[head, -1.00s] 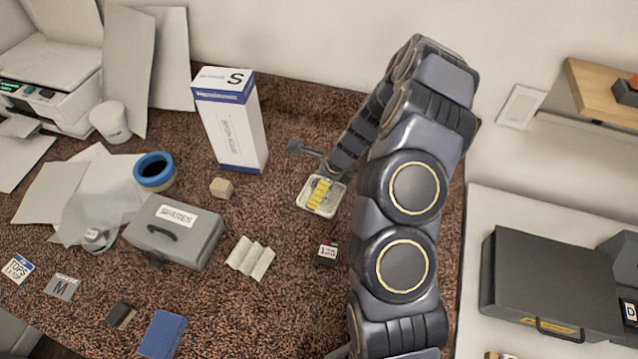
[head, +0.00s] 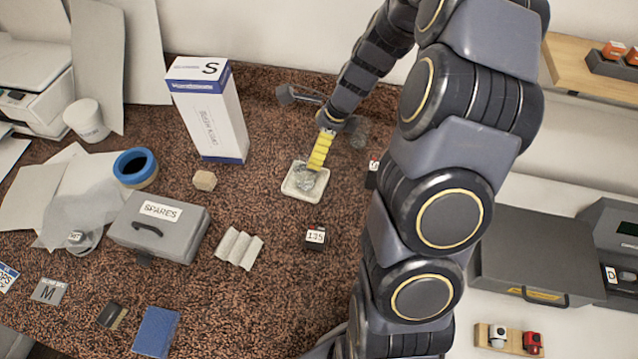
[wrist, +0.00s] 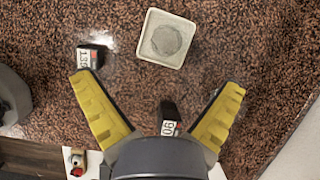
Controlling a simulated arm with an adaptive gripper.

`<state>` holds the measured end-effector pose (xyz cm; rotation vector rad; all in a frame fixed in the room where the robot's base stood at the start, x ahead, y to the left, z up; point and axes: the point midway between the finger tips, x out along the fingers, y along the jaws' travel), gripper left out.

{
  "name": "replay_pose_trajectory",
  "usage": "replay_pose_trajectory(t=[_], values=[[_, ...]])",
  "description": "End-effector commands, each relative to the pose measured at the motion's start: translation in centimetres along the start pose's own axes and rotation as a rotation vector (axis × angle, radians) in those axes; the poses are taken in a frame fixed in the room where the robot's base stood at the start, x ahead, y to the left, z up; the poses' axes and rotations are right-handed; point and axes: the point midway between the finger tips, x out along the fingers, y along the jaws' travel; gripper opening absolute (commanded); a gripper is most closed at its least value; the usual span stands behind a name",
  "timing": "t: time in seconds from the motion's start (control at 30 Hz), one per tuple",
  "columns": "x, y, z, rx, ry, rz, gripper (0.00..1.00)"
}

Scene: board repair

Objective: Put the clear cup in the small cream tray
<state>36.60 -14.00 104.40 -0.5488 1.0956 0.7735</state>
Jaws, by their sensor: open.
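The small cream tray (head: 290,191) lies on the brown speckled surface in the head view; its rim also shows in the wrist view (wrist: 150,20). The clear cup (head: 305,181) is inside the tray, partly behind a yellow finger in the head view. In the wrist view the cup (wrist: 167,40) is a round, see-through outline within the tray walls. My gripper (wrist: 160,84) is open and empty, its two yellow fingers spread wide and apart from the cup. In the head view my gripper (head: 316,160) is above the tray. Whether the cup stands upright is hard to tell.
A black block marked 135 (head: 315,238) lies in front of the tray. A block marked 90 (wrist: 168,118) shows between my fingers. A tall white box (head: 210,115), a dark hammer-like tool (head: 300,95) and a grey SPARES case (head: 160,225) stand around.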

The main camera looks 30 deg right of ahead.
Motion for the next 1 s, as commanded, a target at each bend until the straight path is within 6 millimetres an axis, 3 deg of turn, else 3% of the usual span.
replay_pose_trajectory(t=[0.07, 0.2, 0.3, 0.43, 0.6, 0.8, 1.0], values=[[-1.5, 1.9, 2.3, -0.181, 0.006, 0.025, 0.97], [-4.9, 8.0, 6.1, -0.651, 0.027, 0.121, 0.97], [-7.5, 12.8, 7.3, -0.999, 0.047, 0.199, 0.97], [-10.5, 18.7, 6.9, -1.424, 0.076, 0.313, 0.97], [-13.7, 24.5, 4.3, -1.862, 0.099, 0.47, 0.97], [-15.5, 27.6, 1.7, -2.121, 0.1, 0.589, 0.97], [-15.8, 28.1, 1.2, -2.168, 0.098, 0.611, 0.97]])
